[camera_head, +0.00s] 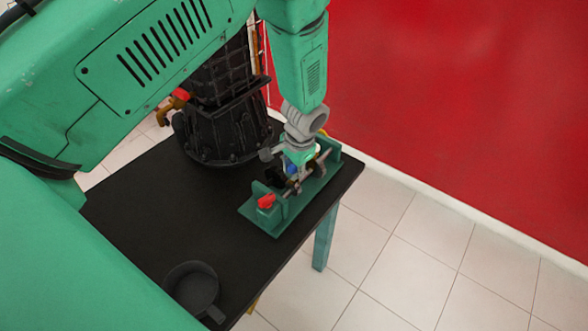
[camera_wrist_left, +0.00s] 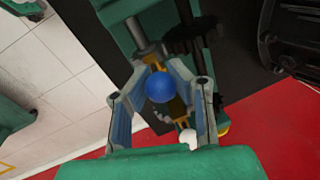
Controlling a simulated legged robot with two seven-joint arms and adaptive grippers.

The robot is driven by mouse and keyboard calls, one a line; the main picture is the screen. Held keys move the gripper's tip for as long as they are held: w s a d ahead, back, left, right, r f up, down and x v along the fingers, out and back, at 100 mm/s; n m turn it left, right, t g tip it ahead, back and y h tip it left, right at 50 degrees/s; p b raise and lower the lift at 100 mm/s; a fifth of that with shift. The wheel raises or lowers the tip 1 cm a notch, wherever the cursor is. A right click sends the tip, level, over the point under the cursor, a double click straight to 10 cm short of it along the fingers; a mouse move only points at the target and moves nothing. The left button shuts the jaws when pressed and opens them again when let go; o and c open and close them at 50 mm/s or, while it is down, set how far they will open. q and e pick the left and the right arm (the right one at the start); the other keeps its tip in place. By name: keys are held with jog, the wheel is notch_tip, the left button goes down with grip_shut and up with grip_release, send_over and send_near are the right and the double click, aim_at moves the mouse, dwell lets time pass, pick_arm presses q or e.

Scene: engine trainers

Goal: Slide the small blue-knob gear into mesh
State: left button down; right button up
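The blue knob (camera_wrist_left: 159,87) is a round ball on the gear trainer, with a yellow piece around its far side. My left gripper (camera_wrist_left: 158,72) has its fingers angled inward, with the tips close against both sides of the knob. In the head view my left gripper (camera_head: 294,160) points down over the trainer, and a bit of the blue knob (camera_head: 290,168) shows beneath it. A dark toothed gear (camera_wrist_left: 188,38) sits on the shafts beyond the knob. Whether gears mesh is hidden. My right gripper is not in view.
The green trainer base (camera_head: 282,218) stands at the right edge of the black table (camera_head: 140,200), with a red knob (camera_head: 266,201) at its near end. A large black housing (camera_head: 222,130) stands behind. A dark pan (camera_head: 192,288) is at the front. The table middle is clear.

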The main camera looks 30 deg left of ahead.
pick_arm(q)
jog(key=c, duration=1.3)
grip_release()
jog(key=shift+s+r, duration=0.1)
jog(key=shift+s+d+r, duration=0.15)
jog(key=shift+s+d, duration=0.05)
jog(key=shift+w+a, duration=0.1)
jog(key=shift+a, duration=0.2)
jog(key=shift+w+r, duration=0.1)
notch_tip(320, 180, up, 11)
jog(key=d, duration=0.2)
jog(key=shift+s, duration=0.45)
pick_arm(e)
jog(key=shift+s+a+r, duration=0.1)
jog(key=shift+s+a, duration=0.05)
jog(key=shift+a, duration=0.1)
pick_arm(q)
jog(key=shift+d+r, duration=0.1)
jog(key=shift+r, duration=0.05)
